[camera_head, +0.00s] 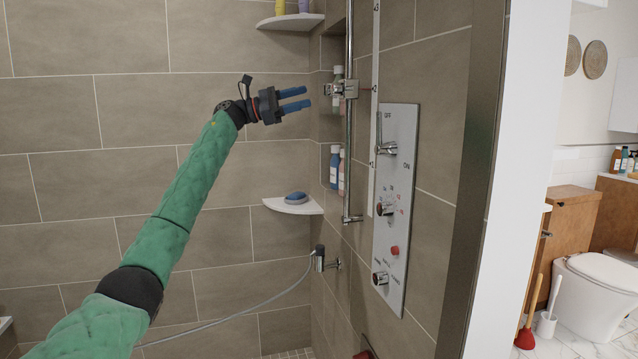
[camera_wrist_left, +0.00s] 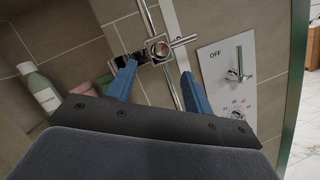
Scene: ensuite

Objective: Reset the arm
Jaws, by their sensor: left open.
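My left arm, in a green sleeve, reaches up from the lower left in the head view. Its gripper (camera_head: 294,99) has two blue fingers, set apart and empty, pointing right toward the shower rail (camera_head: 349,130). In the left wrist view the open fingers (camera_wrist_left: 160,88) frame the rail and its chrome holder (camera_wrist_left: 158,48). I cannot tell how close the fingers are to the holder, but nothing is held between them. The right gripper does not show.
A control panel (camera_head: 396,200) with knobs is on the wall right of the rail. A corner shelf (camera_head: 292,207) with a blue sponge (camera_head: 296,198) is below the gripper. Bottles (camera_head: 335,168) stand in wall niches. A hose (camera_head: 235,312) hangs low. A toilet (camera_head: 592,295) is beyond the partition.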

